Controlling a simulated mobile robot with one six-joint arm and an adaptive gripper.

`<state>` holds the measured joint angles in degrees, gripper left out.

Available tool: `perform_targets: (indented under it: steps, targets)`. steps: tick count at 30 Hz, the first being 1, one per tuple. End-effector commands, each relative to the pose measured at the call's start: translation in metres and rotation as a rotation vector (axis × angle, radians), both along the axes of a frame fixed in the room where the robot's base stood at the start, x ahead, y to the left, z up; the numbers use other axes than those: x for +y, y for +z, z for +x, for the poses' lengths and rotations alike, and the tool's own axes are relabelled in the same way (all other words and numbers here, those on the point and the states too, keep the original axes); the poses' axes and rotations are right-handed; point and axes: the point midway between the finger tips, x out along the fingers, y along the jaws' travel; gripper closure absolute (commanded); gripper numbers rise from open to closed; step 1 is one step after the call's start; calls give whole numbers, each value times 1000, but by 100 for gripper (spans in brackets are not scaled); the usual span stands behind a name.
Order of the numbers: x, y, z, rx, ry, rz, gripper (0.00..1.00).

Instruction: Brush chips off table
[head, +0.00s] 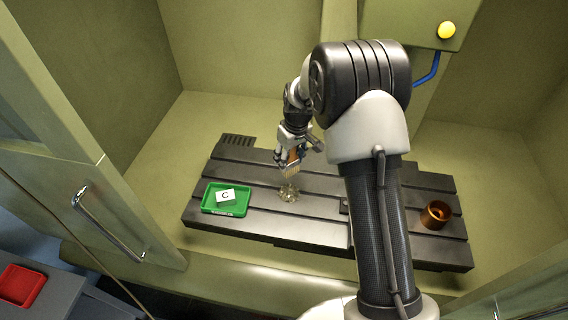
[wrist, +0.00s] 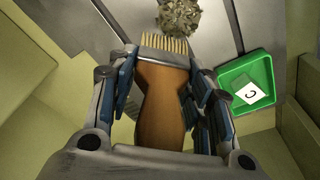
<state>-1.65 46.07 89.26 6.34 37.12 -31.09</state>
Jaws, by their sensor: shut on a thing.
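My gripper (head: 290,153) is shut on the wooden handle of a brush (wrist: 162,98), with its pale bristles (wrist: 164,43) pointing away from the fingers. In the head view the brush (head: 293,160) hangs over the dark slotted table (head: 320,235). A small heap of metallic chips (head: 289,193) lies on the table just in front of the bristles. The chips (wrist: 180,16) also show at the top of the wrist view, close beyond the bristle tips. I cannot tell whether the bristles touch the table.
A green tray (head: 210,203) holding a white block (head: 226,196) marked "C" sits on the table left of the chips. A brown round cup (head: 436,214) stands at the right. Olive walls enclose the table. An open door with a handle (head: 108,222) is at the left.

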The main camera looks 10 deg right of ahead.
Motion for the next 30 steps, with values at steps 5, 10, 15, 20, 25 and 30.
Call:
perform_targets:
  steps: [5,10,15,20,25,30]
  targets:
    - [0,0,0,-1,0,0,78]
    - [-1,-4,0,-2,0,0,78]
    - [-3,-6,0,-5,1,0,78]
    - [-4,-6,-2,-1,2,-1,78]
    - [-5,-12,-2,0,2,0,78]
    - [-7,-27,-1,0,3,0,78]
